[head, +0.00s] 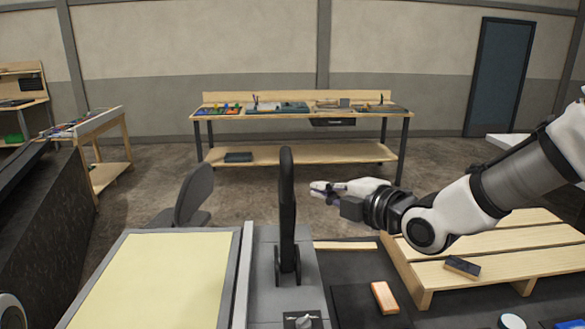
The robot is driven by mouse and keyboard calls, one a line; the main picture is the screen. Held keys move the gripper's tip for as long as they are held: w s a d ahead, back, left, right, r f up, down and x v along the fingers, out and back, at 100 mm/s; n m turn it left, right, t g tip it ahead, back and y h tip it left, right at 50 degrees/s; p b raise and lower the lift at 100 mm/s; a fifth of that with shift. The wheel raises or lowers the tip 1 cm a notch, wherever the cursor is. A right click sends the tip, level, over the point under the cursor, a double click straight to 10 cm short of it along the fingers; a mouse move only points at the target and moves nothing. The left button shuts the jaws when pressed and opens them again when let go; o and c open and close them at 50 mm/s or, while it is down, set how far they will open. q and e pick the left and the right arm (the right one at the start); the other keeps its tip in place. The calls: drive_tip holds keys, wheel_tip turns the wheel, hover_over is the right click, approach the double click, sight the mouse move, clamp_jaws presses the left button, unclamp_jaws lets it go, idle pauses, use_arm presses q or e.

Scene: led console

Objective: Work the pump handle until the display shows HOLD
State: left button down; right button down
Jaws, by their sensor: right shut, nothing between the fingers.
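The pump handle (287,200) looks to be the black upright lever on a grey base strip (268,290), near the middle of the head view. It stands nearly vertical. My right gripper (318,189) reaches in from the right and points left toward the upper part of the handle. It is shut and empty, with a small gap in the picture between its tips and the handle. A pale yellow panel (150,285) lies left of the handle; it shows no writing. I see no readable display text. My left gripper is not in view.
A small knob (303,320) sits in front of the handle. An orange block (384,297) lies on the dark surface to the right. A wooden pallet (490,245) carries a dark block (462,266). A dark chair (190,197) and a workbench (300,112) stand behind.

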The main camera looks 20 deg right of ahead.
drive_tip(key=d+b+x, duration=0.1)
drive_tip(key=b+x, duration=0.1)
drive_tip(key=x, duration=0.4)
drive_tip(key=d+b+x, duration=0.1)
drive_tip(key=b+x, duration=0.2)
drive_tip(key=x, duration=0.4)
drive_tip(key=shift+w+d+f+b, duration=0.35)
drive_tip(key=shift+w+f, duration=0.05)
drive_tip(key=shift+w, duration=0.2)
drive_tip(key=shift+a, duration=0.1)
drive_tip(key=shift+r, duration=0.1)
